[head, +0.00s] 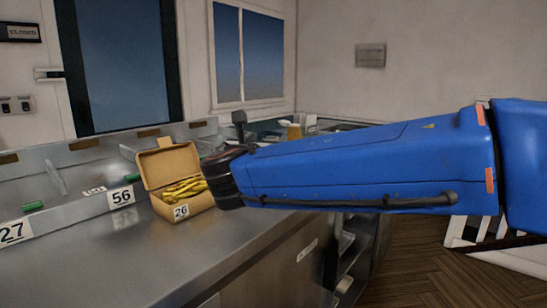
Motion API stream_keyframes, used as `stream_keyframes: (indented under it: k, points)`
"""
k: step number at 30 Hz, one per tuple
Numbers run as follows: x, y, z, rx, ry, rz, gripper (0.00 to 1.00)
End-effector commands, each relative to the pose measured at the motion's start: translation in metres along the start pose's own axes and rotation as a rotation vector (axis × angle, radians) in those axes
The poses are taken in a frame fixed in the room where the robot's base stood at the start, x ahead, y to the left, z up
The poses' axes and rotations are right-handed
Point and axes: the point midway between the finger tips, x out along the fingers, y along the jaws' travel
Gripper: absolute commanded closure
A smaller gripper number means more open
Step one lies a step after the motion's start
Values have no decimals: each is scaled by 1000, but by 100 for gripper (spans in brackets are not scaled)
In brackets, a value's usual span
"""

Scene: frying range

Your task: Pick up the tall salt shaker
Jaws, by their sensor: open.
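I cannot make out a tall salt shaker in the head view. My blue arm crosses from the right edge to the middle and ends in a black joint. It covers part of the counter behind it. I see no gripper fingers, so what my gripper is near cannot be told. A small dark upright piece shows just above the black joint; I cannot tell what it is. A tan cylinder (294,132) stands far back on the counter, too small to identify.
The steel counter (125,262) has bare room at front left. An open tan box (168,166), tagged 26, holds yellow items beside my arm's black end. A divided ledge with tags 27 and 56 (122,197) runs along the back. Open shelves (345,262) are below.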

Motion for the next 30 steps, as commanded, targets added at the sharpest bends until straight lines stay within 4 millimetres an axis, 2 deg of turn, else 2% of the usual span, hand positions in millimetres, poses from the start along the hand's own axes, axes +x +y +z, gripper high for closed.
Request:
stream_keyframes:
  k: [14,18,26,30]
  points:
    - [2,-2,-79,-2,3,-2,39]
    - [19,-2,-75,2,1,-3,39]
    - [30,-2,-76,2,2,-2,39]
    - [45,-2,-76,1,3,-3,39]
